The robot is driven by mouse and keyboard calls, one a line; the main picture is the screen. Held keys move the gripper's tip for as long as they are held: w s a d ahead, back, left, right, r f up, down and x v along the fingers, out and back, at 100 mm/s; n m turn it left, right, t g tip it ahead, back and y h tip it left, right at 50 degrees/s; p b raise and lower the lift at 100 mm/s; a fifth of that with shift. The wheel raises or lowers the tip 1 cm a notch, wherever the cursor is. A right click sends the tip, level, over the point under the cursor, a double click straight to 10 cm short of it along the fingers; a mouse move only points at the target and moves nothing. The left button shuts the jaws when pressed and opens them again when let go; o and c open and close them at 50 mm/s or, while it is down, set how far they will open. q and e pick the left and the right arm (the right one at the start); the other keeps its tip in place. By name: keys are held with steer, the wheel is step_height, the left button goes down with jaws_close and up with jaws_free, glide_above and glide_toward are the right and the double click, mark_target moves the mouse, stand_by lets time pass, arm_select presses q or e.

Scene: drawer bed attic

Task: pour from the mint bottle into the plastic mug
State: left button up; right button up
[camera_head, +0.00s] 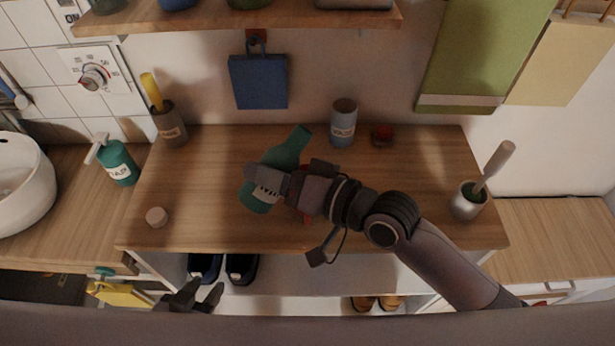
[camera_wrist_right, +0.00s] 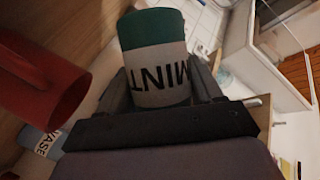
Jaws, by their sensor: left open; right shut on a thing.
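The mint bottle (camera_head: 285,152) is teal with a white label, and it leans with its neck toward the upper right in the head view. My right gripper (camera_head: 268,183) is shut around its labelled body; the MINT label (camera_wrist_right: 160,77) shows between the fingers in the right wrist view. A red mug (camera_wrist_right: 42,88) is at the left of that view, beside the bottle and apart from it. In the head view only slivers of red (camera_head: 307,218) show around my right gripper, which hides the rest. My left gripper (camera_head: 196,292) is open and empty, in front of the counter.
A grey-blue vase (camera_head: 343,124) and a small red object (camera_head: 382,135) stand at the back of the wooden counter (camera_head: 200,190). A brush holder (camera_head: 467,201) is right, a cup with a yellow handle (camera_head: 170,126) back left, a small beige round piece (camera_head: 156,216) front left.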

steer(key=shift+s+a+f+m+y+b, duration=0.2)
steer(key=shift+m+y+b, duration=0.3)
steer(key=shift+b, duration=0.6)
stand_by(1.1)
steer(key=shift+s+a+f+m+b, duration=0.15)
steer(key=shift+a+f+m+b, duration=0.2)
steer(key=shift+m+b, duration=0.75)
stand_by(1.4)
steer(key=shift+s+f+m+y+b, duration=0.15)
steer(key=shift+m+y+b, duration=0.4)
steer(key=shift+b, duration=0.85)
stand_by(1.0)
steer(key=shift+r+m+t, duration=0.2)
steer(key=shift+m+t, duration=0.05)
steer(key=shift+t, duration=0.05)
stand_by(0.5)
